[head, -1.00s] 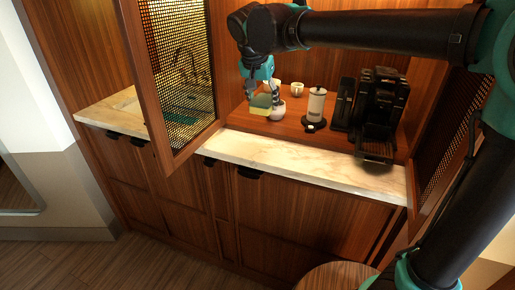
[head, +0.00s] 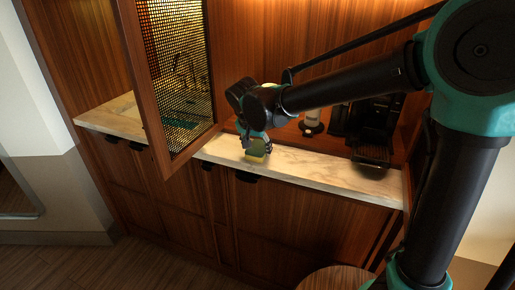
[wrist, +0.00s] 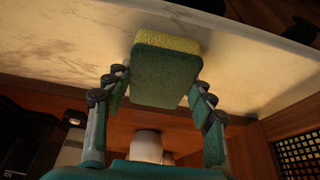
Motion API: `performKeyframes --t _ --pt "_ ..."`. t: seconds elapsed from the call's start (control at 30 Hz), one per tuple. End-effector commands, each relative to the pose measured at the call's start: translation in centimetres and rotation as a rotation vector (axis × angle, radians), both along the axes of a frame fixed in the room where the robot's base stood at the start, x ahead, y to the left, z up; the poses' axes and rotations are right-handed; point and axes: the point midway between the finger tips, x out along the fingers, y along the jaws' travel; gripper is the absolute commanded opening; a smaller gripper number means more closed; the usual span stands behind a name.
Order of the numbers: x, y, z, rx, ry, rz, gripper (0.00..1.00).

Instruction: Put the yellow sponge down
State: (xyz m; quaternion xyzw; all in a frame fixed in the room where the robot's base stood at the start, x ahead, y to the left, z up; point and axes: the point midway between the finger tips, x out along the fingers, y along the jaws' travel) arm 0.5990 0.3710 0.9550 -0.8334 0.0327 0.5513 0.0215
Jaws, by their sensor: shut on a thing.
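The yellow sponge (head: 257,157) has a green scouring side, which faces the camera in the wrist view (wrist: 166,75). My gripper (head: 256,146) is shut on it, with a finger on each side of the sponge in the wrist view (wrist: 160,85). In the head view the sponge is at the marble countertop (head: 312,168), near its front edge. The marble shows behind the sponge in the wrist view. I cannot tell whether the sponge touches the marble.
A black coffee machine (head: 375,135) stands at the right of the wooden niche. An open mesh door (head: 180,75) stands left of my gripper. The marble to the right of the sponge is clear.

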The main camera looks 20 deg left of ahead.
Motion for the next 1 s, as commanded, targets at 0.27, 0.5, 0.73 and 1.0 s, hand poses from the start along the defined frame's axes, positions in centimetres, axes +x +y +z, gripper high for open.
performKeyframes --t 0.27,0.5,0.73,1.0 --pt "0.0 0.0 -0.1 0.000 0.000 0.000 0.31" --pt "0.0 0.0 -0.3 0.000 0.000 0.000 0.74" --pt "0.0 0.0 -0.2 0.000 0.000 0.000 0.75" --pt "-0.6 0.0 1.3 0.000 0.000 0.001 0.75"
